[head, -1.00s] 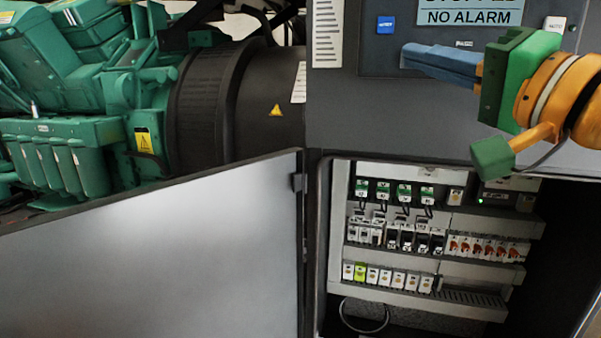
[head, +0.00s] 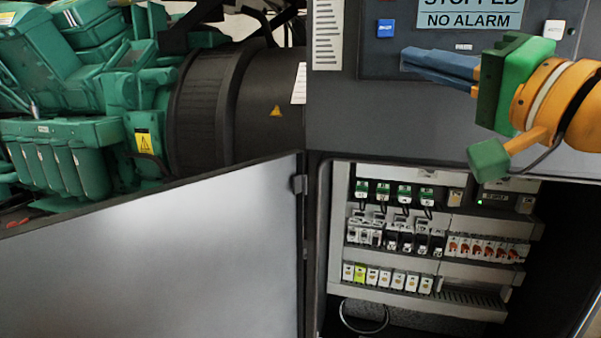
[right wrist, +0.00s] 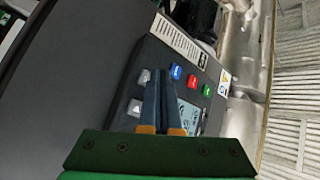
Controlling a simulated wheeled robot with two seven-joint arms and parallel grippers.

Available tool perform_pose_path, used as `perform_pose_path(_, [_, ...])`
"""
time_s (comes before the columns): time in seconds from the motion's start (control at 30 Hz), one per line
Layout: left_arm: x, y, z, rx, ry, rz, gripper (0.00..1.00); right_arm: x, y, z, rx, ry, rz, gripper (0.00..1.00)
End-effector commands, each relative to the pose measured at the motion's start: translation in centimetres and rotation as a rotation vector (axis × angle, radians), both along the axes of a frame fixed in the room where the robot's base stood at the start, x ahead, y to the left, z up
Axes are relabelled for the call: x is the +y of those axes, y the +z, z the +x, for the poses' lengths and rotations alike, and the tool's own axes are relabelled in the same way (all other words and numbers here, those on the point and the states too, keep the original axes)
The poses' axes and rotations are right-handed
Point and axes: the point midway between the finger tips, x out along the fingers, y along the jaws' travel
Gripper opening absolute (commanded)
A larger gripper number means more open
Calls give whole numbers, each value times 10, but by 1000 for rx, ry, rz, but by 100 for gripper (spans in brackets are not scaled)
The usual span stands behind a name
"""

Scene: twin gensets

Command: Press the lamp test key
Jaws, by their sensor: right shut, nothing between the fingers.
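The control panel (head: 375,62) has a display reading STOPPED, NO ALARM (head: 468,14). A blue key (head: 385,28) lies left of the display and a pale key (head: 553,29) right of it. The right wrist view also shows grey (right wrist: 144,76), white (right wrist: 134,107), red (right wrist: 191,81) and green (right wrist: 206,90) keys. I cannot read which key is lamp test. My right gripper (head: 405,57) is shut and empty, its blue fingers in front of the panel below the display. In the right wrist view its fingertips (right wrist: 160,74) overlap the panel; I cannot tell whether they touch it. My left gripper is out of view.
Below the panel, an open cabinet (head: 316,240) holds rows of breakers and terminals (head: 395,235). Its grey door (head: 160,260) stands open to the left. A green engine (head: 80,120) with a dark round housing (head: 235,100) stands behind at left.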

Motion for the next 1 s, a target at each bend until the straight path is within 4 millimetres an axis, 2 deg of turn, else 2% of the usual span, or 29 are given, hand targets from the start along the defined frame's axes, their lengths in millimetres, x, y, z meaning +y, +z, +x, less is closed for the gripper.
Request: perform_pose_path(1.0, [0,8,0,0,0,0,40,-3,1,11,1,-1,0,0])
